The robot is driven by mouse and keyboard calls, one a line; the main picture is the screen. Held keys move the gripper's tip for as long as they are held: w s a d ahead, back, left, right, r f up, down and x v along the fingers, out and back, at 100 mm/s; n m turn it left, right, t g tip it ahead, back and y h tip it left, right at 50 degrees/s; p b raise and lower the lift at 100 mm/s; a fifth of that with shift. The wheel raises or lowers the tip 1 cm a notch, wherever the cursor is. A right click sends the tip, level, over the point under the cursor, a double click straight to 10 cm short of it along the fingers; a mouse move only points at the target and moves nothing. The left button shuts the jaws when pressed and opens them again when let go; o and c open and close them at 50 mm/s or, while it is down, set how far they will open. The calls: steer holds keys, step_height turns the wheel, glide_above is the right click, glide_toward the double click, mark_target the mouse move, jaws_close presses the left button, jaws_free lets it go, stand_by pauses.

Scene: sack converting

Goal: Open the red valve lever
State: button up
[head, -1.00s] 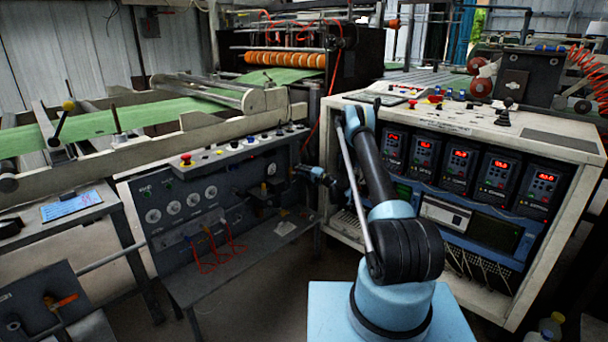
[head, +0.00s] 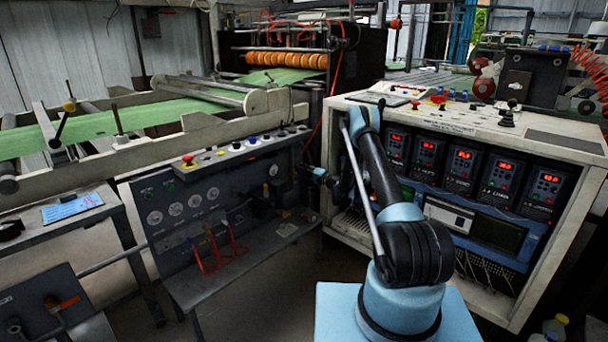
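A lever with an orange-red handle (head: 68,304) sits on a dark grey box at the lower left in the head view. It is the likeliest red valve lever, and it lies at a slant. Thin red-orange lines (head: 205,258) also hang at the front of the gauge panel, and I cannot tell whether they are hoses or levers. My gripper (head: 314,174) is small and dark, beside the right end of the gauge panel. It is well to the right of the lever and apart from it. Its fingers are too small and dark to tell open from shut.
The gauge panel (head: 168,228) has dials, a row of buttons and a low grey shelf (head: 262,252). A white cabinet (head: 430,122) with several red-lit drives stands close to my arm's right. A horizontal bar (head: 112,262) runs between the lever's box and the panel. Dark floor shows between.

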steer(key=v, duration=1.2)
steer(key=c, duration=0.7)
steer(key=shift+w+f+m, duration=0.1)
steer(key=shift+m, duration=0.3)
jaws_close()
steer(key=w+a+f+m+g+h, duration=0.1)
steer(key=w+a+m, duration=0.6)
steer(key=m, duration=1.1)
steer(key=shift+a+f+m+g+h, duration=0.3)
steer(key=shift+a+f+h, duration=0.4)
steer(key=shift+h, duration=0.7)
